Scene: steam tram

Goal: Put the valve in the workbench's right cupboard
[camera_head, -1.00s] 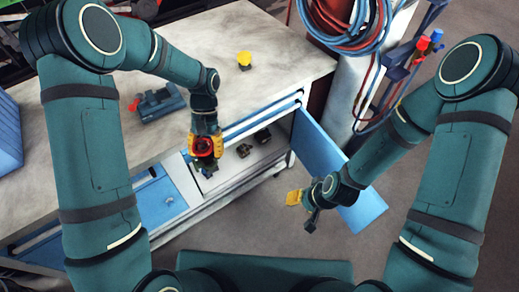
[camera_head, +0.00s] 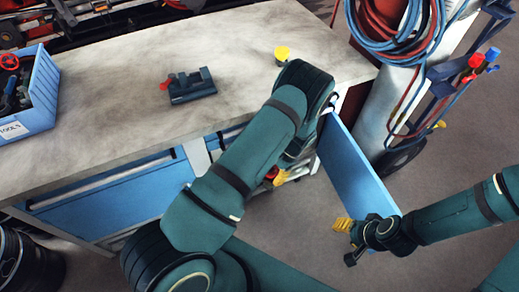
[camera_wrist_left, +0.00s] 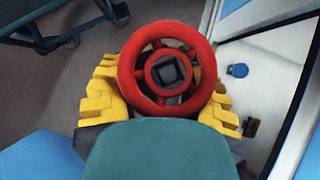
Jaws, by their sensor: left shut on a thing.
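The valve, with a red handwheel (camera_wrist_left: 168,72), is held between the yellow fingers of my left gripper (camera_wrist_left: 160,100) in the left wrist view. In the head view my left arm hides most of this gripper (camera_head: 276,176); only bits of red and yellow show. It is low in front of the workbench's right end, by the right cupboard. The cupboard's blue door (camera_head: 357,168) stands open; my arm covers most of the opening. The wrist view shows a pale interior surface (camera_wrist_left: 270,85). My right gripper (camera_head: 343,225) is beside the door's lower end, its jaw gap unclear.
The workbench top (camera_head: 120,110) carries a vise (camera_head: 190,88), a yellow-topped item (camera_head: 282,54) and a blue tool crate (camera_head: 35,100). A gas cylinder (camera_head: 395,95) with hoses stands beyond the door. A blue round item (camera_wrist_left: 237,70) is on the pale surface.

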